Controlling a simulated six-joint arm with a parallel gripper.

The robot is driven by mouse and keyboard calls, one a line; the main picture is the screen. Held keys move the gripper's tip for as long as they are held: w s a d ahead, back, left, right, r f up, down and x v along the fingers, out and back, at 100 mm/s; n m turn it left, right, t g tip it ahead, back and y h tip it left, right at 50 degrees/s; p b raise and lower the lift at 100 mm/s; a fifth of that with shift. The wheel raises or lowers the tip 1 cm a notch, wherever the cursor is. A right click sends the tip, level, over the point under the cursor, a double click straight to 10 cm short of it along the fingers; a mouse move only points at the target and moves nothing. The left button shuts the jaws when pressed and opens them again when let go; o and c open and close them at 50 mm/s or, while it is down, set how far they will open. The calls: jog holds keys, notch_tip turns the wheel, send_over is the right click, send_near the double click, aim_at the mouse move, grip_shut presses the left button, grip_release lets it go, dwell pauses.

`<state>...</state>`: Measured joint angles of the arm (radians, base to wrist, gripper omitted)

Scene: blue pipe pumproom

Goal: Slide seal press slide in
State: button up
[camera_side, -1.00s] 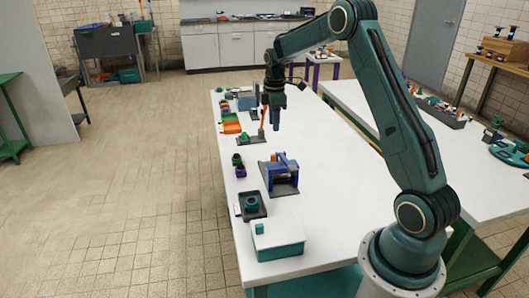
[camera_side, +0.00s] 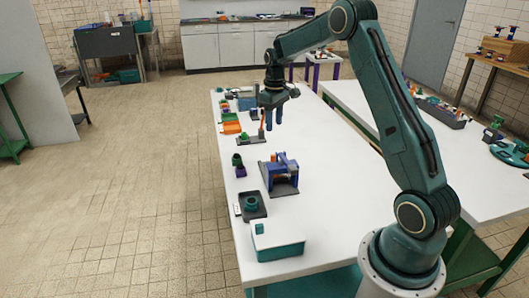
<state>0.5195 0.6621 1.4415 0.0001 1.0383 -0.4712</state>
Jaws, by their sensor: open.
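My gripper (camera_side: 274,124) is open and empty, pointing down above the white table. In the picture it is above and a little left of a blue press-like fixture (camera_side: 281,172) with a grey base, which I take to be the seal press. Whether its slide is in or out is too small to tell. A dark tray (camera_side: 251,206) in front of it holds a teal ring-shaped part (camera_side: 250,202).
A teal-and-white box (camera_side: 278,241) stands at the table's near end. Small green (camera_side: 237,159) and purple (camera_side: 241,171) parts sit by the left edge. The table's right side is clear.

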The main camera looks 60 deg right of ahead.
aim_at(274, 155)
jog(key=m, duration=0.8)
jog(key=shift+f, duration=0.15)
notch_tip(274, 155, down, 14)
jog(key=shift+r, duration=0.2)
dwell(0.6)
grip_shut()
